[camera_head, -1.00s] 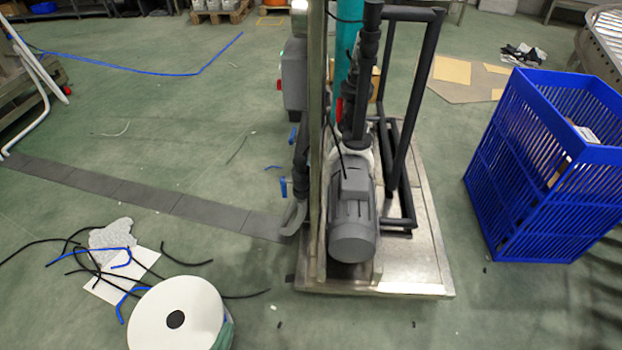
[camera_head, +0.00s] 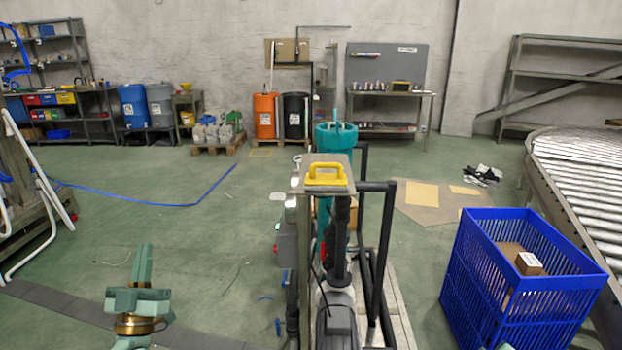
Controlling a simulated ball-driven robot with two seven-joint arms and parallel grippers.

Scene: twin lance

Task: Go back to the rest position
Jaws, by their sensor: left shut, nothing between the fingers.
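My left gripper (camera_head: 143,262) shows at the lower left, green-grey with a brass-coloured ring at its wrist. Its fingers are together and point up and away from me, with nothing between them. It is over the green floor, left of the pump stand and apart from it. My right gripper cannot be made out; only a small pale tip of something shows at the bottom edge, by the blue crate.
A pump stand with a yellow handle (camera_head: 326,176) on top stands close ahead in the middle. A blue slatted crate (camera_head: 520,290) holding a cardboard box (camera_head: 522,258) is at the right, beside a roller conveyor (camera_head: 590,190). Open floor (camera_head: 170,225) lies to the left.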

